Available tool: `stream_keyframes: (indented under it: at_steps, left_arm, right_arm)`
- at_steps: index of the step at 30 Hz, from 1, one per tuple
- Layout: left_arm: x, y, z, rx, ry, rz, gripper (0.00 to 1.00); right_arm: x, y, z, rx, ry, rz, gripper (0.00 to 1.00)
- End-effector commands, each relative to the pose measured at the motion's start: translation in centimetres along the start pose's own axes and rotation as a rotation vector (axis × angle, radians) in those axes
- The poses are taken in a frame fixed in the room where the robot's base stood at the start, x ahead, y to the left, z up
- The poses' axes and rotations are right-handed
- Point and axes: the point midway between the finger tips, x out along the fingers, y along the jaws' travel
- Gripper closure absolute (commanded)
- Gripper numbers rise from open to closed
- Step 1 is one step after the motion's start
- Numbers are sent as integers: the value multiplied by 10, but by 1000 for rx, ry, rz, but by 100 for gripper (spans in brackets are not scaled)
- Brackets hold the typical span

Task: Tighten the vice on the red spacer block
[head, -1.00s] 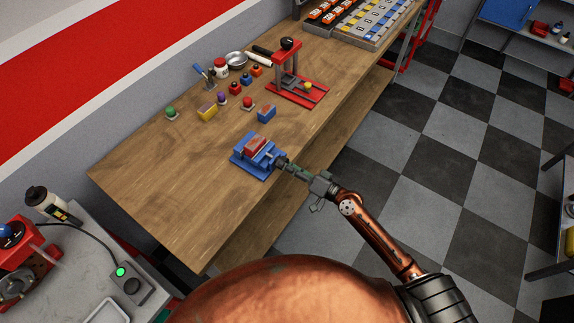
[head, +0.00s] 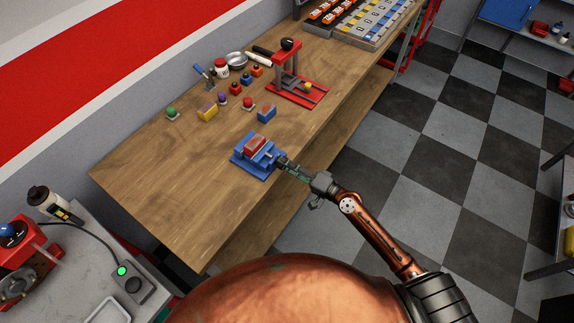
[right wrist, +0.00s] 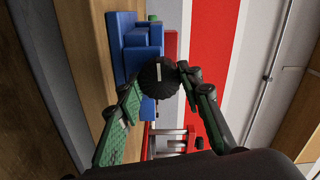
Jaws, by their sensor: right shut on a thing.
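The blue vice (head: 246,161) stands near the front edge of the wooden workbench. The red spacer block (head: 255,145) sits in the top of the vice, between its jaws. In the head view I cannot tell whether any gap is left beside it. My right gripper (head: 285,165) reaches the handle end of the vice from the right. In the right wrist view its green-padded fingers (right wrist: 160,97) are around the round black knob (right wrist: 158,72), which has a white mark. The blue vice body (right wrist: 135,45) shows behind the knob. My left gripper is not in view.
A blue block (head: 266,114), a yellow block (head: 207,113) and several small coloured knobs lie behind the vice on the workbench (head: 160,190). A red press (head: 290,75) stands farther back. The bench left of the vice is clear.

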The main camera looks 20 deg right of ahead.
Motion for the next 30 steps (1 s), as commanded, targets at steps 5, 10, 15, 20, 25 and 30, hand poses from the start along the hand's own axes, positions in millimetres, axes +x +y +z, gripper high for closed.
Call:
stream_keyframes:
  at_steps: [5, 10, 15, 20, 25, 30]
  left_arm:
    - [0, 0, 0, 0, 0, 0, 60]
    - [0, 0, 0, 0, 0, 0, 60]
    - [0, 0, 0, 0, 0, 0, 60]
    - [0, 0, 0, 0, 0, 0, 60]
    - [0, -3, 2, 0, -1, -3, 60]
    - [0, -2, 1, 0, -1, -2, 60]
  right_arm:
    - [0, -2, -3, -2, 6, -3, 90]
    - [0, -2, -3, -3, 6, -3, 59]
    - [0, -1, -2, -2, 3, -1, 49]
    - [0, 0, -1, -2, 2, -1, 49]
    - [-4, 0, -1, -3, 2, 1, 49]
    - [-28, 1, -1, -2, 2, 4, 49]
